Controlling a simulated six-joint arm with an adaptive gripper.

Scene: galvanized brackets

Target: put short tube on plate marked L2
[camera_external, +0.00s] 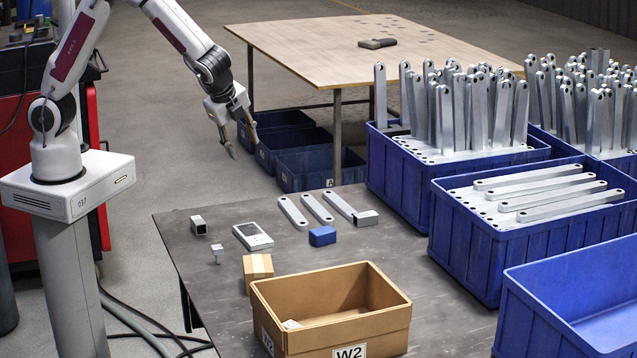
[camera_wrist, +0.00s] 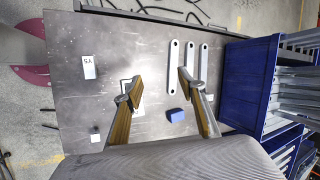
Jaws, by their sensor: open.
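A short square metal tube (camera_external: 198,224) stands at the back left of the dark table. A flat light-grey plate (camera_external: 252,236) lies to its right; it has dark marks, but I cannot read L2 on it. In the wrist view, the plate (camera_wrist: 128,88) is partly hidden behind the left finger. A pale piece with dark marks (camera_wrist: 89,67), likely the tube, lies left of it. My gripper (camera_external: 243,141) is open and empty, high above the table's back left. Its two fingers also show spread in the wrist view (camera_wrist: 153,88).
A carton marked W2 (camera_external: 350,352) stands in front. Blue crates of brackets (camera_external: 400,180) line the right.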

